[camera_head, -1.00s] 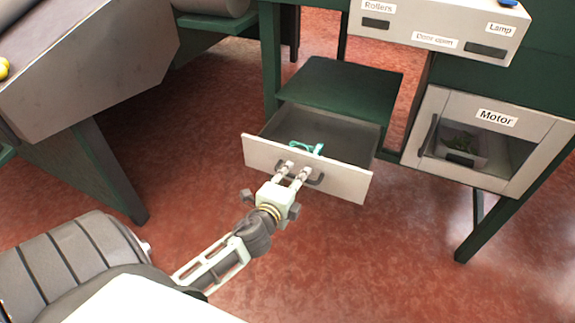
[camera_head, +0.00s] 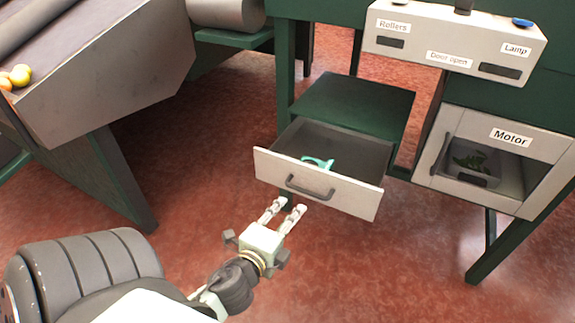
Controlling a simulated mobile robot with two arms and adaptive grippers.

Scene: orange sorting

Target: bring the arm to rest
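My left gripper (camera_head: 285,207) is in the head view, in front of and below the open drawer (camera_head: 275,170). Its two fingers are apart with nothing between them. The fingertips are clear of the dark drawer handle (camera_head: 309,188). The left arm comes in from the lower left. My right gripper is not in view.
The drawer holds a teal object (camera_head: 318,163). A control panel (camera_head: 455,40) with labels sits above right. A "Motor" compartment (camera_head: 510,137) is below it. A grey conveyor with fruit (camera_head: 20,75) is at the left. The red floor is clear in front of the drawer.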

